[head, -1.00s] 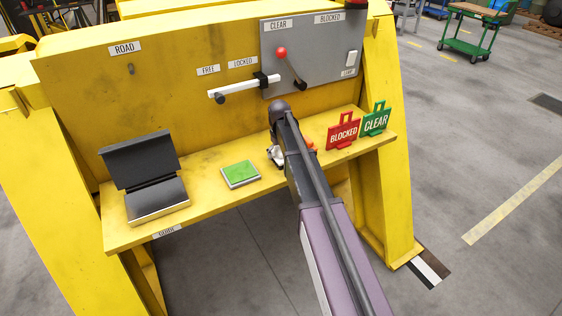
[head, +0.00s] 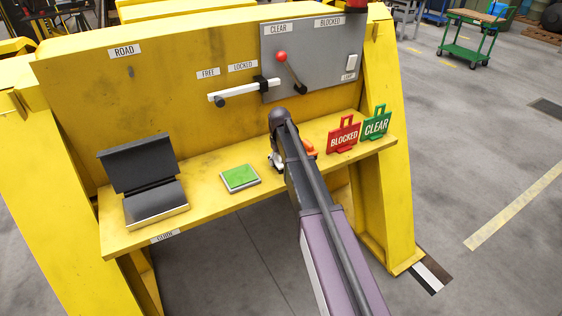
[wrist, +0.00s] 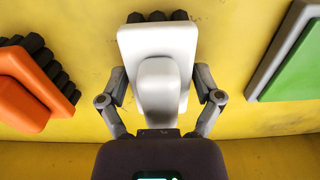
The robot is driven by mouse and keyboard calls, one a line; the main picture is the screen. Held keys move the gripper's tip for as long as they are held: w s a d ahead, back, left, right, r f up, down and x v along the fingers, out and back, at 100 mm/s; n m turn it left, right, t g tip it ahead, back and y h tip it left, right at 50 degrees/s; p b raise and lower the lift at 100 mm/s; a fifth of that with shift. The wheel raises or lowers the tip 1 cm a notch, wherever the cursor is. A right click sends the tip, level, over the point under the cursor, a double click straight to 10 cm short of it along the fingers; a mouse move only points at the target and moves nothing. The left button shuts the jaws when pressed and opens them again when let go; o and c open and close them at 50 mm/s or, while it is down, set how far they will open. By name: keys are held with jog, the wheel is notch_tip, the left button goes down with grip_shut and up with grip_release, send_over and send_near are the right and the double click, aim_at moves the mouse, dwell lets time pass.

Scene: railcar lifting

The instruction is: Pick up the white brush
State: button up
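The white brush (wrist: 158,45) fills the middle of the wrist view, its rounded grip towards me and dark bristles at its far edge. My gripper (wrist: 160,88) is around it, one finger on each side. The fingers look open, with a narrow gap showing at the right; whether the left one touches is unclear. In the head view, only a small part of the white brush (head: 276,161) shows on the yellow shelf, beside my arm. My fingers are mostly hidden there by the arm.
An orange brush (wrist: 22,90) lies to the left in the wrist view. A green pad (head: 240,177), an open black case (head: 140,165), and red BLOCKED (head: 343,135) and green CLEAR (head: 376,124) signs share the shelf (head: 215,205). A lever panel (head: 325,60) stands behind.

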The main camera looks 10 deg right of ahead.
jog(key=c, duration=0.6)
jog(key=shift+r, duration=0.1)
notch_tip(320, 180, up, 4)
jog(key=p, duration=0.3)
jog(key=shift+f+p, duration=0.25)
jog(key=shift+p, duration=0.1)
jog(key=s+a, duration=0.1)
jog(key=s, duration=0.4)
jog(key=s+a+r+p, duration=0.1)
jog(key=s, duration=0.4)
jog(key=s+a, duration=0.1)
jog(key=s, duration=0.4)
jog(key=shift+s+a+r, duration=0.1)
jog(key=shift+s+r, duration=0.05)
jog(key=shift+s, duration=0.2)
jog(key=o, duration=0.4)
jog(key=shift+c, duration=0.8)
